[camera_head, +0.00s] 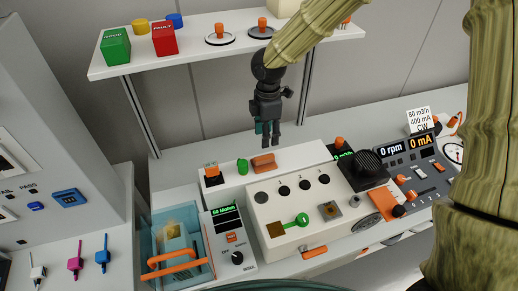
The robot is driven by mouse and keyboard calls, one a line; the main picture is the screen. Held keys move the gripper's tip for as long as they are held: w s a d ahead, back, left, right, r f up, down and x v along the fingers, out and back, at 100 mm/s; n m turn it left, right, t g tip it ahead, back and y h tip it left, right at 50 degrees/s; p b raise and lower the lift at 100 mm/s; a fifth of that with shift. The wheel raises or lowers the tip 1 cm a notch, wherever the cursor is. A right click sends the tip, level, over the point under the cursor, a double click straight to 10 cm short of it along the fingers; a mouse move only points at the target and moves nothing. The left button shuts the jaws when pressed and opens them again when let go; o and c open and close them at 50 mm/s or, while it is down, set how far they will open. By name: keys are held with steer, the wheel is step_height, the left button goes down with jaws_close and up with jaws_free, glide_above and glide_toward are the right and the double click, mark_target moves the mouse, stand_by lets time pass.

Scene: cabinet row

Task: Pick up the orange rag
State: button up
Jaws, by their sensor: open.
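My gripper (266,141) hangs pointing down over the back of the bench, its dark fingers apart. I see no rag between them, and a small teal patch shows behind one finger. A small orange, cloth-like lump (264,162) lies on the long white box, just below the fingertips in the picture. A flat orange-brown square (383,203) lies by the grey instrument at the right. I cannot tell for sure which of the two is the orange rag. The gap in depth between the gripper and the lump is unclear.
A shelf (190,57) with green and red blocks crosses above. A green knob (242,166) and an orange-topped switch (212,174) stand left of the lump. A cream panel (305,212), a black-topped unit (362,168) and a blue bin (172,240) crowd the bench.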

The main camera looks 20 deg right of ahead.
mark_target(265, 156)
step_height(265, 156, down, 5)
steer(key=shift+a+f+p, duration=0.1)
steer(key=shift+a+p, duration=0.05)
steer(key=shift+p, duration=0.55)
steer(key=shift+s+f+p, duration=0.15)
steer(key=shift+s+p, duration=0.3)
steer(key=shift+s, duration=0.25)
steer(key=shift+s+f+p, duration=0.15)
steer(key=shift+f+p, duration=0.15)
steer(key=f, duration=0.1)
steer(key=w+f+p, duration=0.1)
steer(key=f, duration=0.1)
steer(key=shift+f, duration=0.1)
steer(key=shift+s+a+f, duration=0.1)
steer(key=shift+s+f, duration=0.1)
steer(key=shift+f, duration=0.05)
steer(key=shift+w, duration=0.1)
steer(key=shift+c, duration=0.2)
steer(key=c, duration=0.3)
jaws_close()
